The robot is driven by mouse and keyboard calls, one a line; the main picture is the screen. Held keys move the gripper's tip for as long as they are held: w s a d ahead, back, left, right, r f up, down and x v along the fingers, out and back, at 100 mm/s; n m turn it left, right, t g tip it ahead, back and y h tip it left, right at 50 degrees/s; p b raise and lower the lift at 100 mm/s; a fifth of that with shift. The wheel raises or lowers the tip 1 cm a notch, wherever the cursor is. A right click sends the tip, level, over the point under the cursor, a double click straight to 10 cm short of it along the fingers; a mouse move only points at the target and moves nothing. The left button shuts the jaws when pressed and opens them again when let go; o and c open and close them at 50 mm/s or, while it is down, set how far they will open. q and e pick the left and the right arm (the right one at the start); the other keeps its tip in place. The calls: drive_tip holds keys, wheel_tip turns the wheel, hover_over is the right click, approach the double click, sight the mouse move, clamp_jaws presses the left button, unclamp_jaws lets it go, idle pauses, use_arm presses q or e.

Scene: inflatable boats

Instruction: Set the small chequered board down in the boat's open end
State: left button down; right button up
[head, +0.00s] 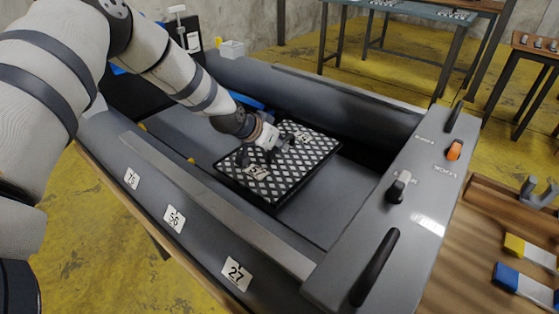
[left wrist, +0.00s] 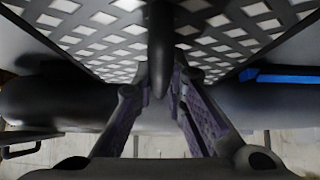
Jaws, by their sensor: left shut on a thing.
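The small chequered board (head: 285,178), black and white with a black rim and pale number labels, is inside the grey boat (head: 140,160), over its floor near the middle. My left gripper (head: 258,155) is above its left part, shut on a dark upright peg (left wrist: 161,45) of the board, as the left wrist view shows. The board's chequered face (left wrist: 235,25) fills the top of that view. I cannot tell whether the board touches the floor or hangs just above it. My right gripper is not in view.
Bare boat floor (head: 300,215) lies between board and panel. A wooden bench (head: 490,240) with tools stands at the right. A blue item (head: 246,101) lies behind the gripper.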

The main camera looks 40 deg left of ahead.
sight(279, 155)
use_arm(q)
drive_tip(key=shift+f+b, duration=0.35)
drive_tip(key=shift+f, duration=1.45)
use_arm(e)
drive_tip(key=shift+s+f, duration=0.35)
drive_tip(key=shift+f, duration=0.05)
use_arm(q)
drive_tip(key=shift+f, duration=0.15)
drive_tip(key=c, duration=1.6)
unclamp_jaws()
drive_tip(key=shift+c, duration=0.2)
